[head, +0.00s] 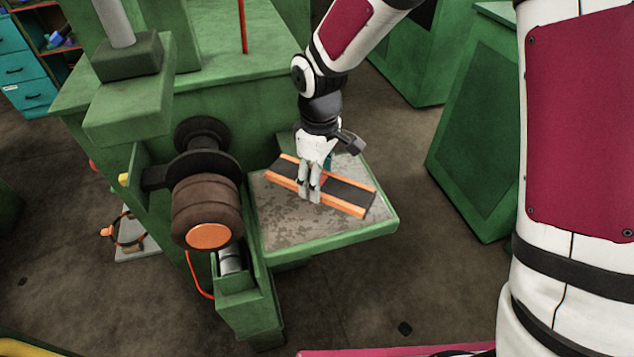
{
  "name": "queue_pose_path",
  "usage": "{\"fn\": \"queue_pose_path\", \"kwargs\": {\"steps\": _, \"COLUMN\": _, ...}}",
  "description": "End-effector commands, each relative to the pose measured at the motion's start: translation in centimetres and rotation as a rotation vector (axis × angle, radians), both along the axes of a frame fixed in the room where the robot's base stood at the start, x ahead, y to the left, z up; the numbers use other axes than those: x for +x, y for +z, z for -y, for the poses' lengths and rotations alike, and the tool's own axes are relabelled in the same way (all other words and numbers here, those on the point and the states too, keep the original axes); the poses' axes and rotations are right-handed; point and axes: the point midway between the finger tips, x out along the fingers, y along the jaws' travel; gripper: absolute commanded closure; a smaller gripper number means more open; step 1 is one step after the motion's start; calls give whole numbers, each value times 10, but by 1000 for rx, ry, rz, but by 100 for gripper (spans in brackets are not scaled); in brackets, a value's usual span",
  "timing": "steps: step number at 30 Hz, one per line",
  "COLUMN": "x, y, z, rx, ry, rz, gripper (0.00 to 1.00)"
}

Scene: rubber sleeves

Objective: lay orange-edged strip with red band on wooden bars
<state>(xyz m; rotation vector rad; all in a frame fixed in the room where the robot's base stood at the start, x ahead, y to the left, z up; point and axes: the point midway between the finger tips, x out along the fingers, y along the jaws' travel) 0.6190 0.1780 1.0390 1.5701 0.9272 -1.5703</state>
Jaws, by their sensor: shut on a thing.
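The orange-edged strip (348,192) has a dark middle and lies slanted over the grey top of a green-rimmed side table (285,228). My gripper (309,196) points down and is shut on the strip near its middle. A small patch of red shows beside the fingers; most of the band is hidden behind them. I cannot tell whether the strip touches the table top or hangs just above it. No wooden bars can be made out in this view.
A green machine with a brown roller (205,210) with an orange end stands just left of the table. A green cabinet (475,140) stands at the right. The dark floor (420,270) between them is mostly clear.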

Motion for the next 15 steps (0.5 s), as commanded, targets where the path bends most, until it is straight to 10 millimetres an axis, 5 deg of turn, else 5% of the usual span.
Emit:
{"fn": "queue_pose_path", "kwargs": {"steps": 7, "x": 11, "y": -6, "z": -3, "rx": -2, "ry": 0, "rz": -2, "gripper": 71}}
{"fn": "queue_pose_path", "kwargs": {"steps": 15, "x": 10, "y": -35, "z": -4, "rx": -1, "ry": 1, "rz": -2, "gripper": 71}}
